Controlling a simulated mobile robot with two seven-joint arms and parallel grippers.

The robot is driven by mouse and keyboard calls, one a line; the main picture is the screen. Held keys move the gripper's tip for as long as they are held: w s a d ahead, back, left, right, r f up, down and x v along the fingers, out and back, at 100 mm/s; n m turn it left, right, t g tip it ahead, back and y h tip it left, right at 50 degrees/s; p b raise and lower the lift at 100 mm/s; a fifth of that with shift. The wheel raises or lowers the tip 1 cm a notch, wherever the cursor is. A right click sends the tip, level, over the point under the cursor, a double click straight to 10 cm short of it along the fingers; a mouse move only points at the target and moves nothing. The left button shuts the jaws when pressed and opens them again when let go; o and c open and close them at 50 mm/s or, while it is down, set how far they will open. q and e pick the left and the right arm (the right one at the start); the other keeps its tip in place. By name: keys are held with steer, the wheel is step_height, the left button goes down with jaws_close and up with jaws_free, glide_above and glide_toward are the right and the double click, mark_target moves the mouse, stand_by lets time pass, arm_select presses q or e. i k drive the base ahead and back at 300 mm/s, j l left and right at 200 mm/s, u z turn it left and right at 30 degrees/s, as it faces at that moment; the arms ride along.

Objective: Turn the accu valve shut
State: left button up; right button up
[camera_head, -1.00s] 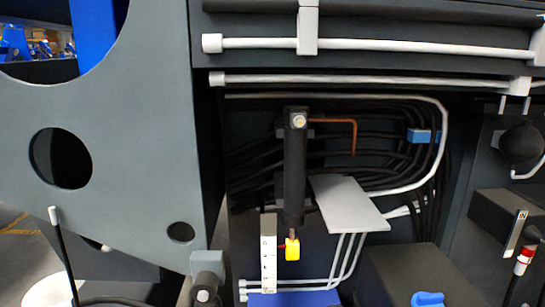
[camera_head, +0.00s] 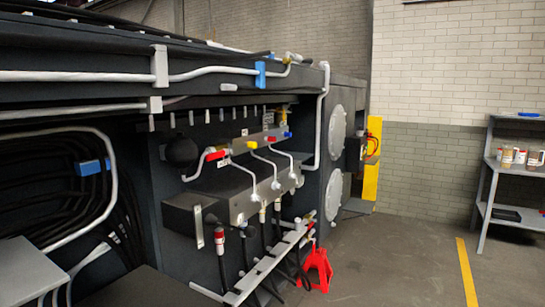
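A valve block (camera_head: 235,205) sits in a recess of the dark chassis, left of centre. Bent grey pipes run down to it from a row of valves with coloured handles. The red handle (camera_head: 217,155) is at the left end of the row, a yellow handle (camera_head: 252,145) is beside it, and a blue handle (camera_head: 288,135) is at the right end. Small labels are by the handles but too small to read, so I cannot tell which one is the accu valve. Neither of my grippers is in view.
A dark round ball-shaped part (camera_head: 182,150) hangs left of the handles. A grey rail (camera_head: 265,270) with hoses juts out below. A red jack stand (camera_head: 317,268) stands on the floor. A shelf (camera_head: 505,212) stands at right. The floor between is clear.

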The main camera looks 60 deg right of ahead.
mark_target(219, 154)
steer(key=z, duration=1.6)
steer(key=i+l, duration=0.25)
steer(key=l, duration=0.15)
steer(key=i+l, duration=0.25)
steer(key=l, duration=0.15)
steer(key=i+l, duration=0.25)
steer(key=l, duration=0.15)
steer(key=i+l, duration=0.25)
steer(key=l, duration=0.15)
steer(key=i+l+u, duration=0.15)
steer(key=l+u, duration=0.15)
steer(key=i+l+u, duration=0.15)
steer(key=l+u, duration=0.15)
